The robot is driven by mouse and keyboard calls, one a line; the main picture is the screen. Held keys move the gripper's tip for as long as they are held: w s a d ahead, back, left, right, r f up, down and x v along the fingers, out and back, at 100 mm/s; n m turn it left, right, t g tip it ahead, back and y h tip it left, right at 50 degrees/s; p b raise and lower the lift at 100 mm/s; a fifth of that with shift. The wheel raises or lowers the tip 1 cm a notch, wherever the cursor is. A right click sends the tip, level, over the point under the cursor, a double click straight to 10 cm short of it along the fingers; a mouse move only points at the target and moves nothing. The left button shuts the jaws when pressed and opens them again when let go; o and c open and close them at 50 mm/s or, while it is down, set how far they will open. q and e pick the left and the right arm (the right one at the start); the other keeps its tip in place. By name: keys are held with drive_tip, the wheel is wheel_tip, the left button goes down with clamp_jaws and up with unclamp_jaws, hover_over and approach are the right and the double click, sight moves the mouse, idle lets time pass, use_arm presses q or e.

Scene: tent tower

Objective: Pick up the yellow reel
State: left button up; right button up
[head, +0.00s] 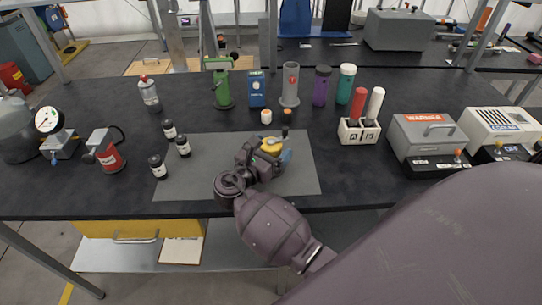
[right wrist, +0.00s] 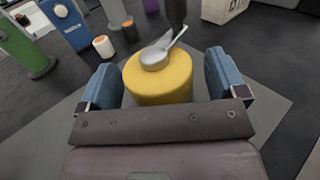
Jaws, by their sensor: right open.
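The yellow reel (right wrist: 160,80) stands on the grey mat in the right wrist view, between the two blue fingers of my right gripper (right wrist: 163,85). Small gaps show between the reel and the fingers, so the jaws are open around it. A grey spoon-like piece (right wrist: 158,54) lies on top of the reel. In the head view the reel (head: 270,149) shows partly behind my right gripper (head: 273,158), over the right part of the mat. My left gripper is not in view.
The grey mat (head: 200,178) lies on the black table. Two small capped jars (head: 266,117) and a dark post (right wrist: 176,14) stand behind the reel. Dark bottles (head: 183,146) stand at the left, and a white holder (head: 358,132) with red and white sticks at the right.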

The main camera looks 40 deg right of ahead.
drive_tip(key=c, duration=1.3)
drive_tip(key=shift+r, duration=0.1)
